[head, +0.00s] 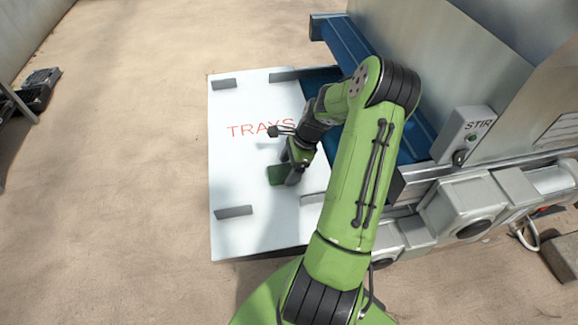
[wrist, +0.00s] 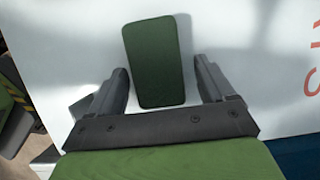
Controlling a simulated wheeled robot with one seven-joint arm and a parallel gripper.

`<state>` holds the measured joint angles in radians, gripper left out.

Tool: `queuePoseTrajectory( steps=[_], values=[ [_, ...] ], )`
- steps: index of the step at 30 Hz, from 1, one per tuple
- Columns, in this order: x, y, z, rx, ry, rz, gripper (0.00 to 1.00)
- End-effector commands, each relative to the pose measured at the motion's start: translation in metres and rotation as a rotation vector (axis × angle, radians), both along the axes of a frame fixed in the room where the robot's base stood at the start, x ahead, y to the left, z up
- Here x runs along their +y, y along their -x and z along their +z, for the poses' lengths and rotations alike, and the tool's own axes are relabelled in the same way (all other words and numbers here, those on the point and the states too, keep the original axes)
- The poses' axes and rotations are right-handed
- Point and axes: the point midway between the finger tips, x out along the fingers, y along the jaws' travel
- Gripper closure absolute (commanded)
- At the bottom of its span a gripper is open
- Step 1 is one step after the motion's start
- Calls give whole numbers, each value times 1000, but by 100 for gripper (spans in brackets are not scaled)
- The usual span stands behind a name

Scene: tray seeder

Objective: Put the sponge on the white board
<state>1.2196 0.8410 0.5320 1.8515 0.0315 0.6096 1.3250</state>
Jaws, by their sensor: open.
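The sponge (head: 276,175) is a flat dark green block. It lies on the white board (head: 238,108), which is marked "TRAYS" in red. In the wrist view the sponge (wrist: 155,62) lies flat on the white surface, between and ahead of my fingers. My gripper (head: 288,178) is low over the board beside the sponge. In the wrist view my gripper (wrist: 160,80) is open, with a gap on each side of the sponge. My arm hides part of the board's right side in the head view.
Several short grey upright pieces, such as one at the front (head: 233,211), stand on the board. A blue conveyor (head: 412,135) and a machine with a "STIR" box (head: 465,135) stand at the right. Open floor lies to the left.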

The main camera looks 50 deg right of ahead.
Motion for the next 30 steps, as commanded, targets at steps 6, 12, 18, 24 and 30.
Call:
queuePoseTrajectory(
  steps=[6, 12, 18, 24, 30],
  values=[
    [-15, 8, 44, -3, 6, -3, 18],
    [-30, 20, 92, -2, 5, -3, 18],
    [-34, 24, 114, 0, 6, 8, 18],
    [27, 10, 165, -7, 199, 391, 18],
    [133, 32, 241, -84, 506, 1038, 18]
  ],
)
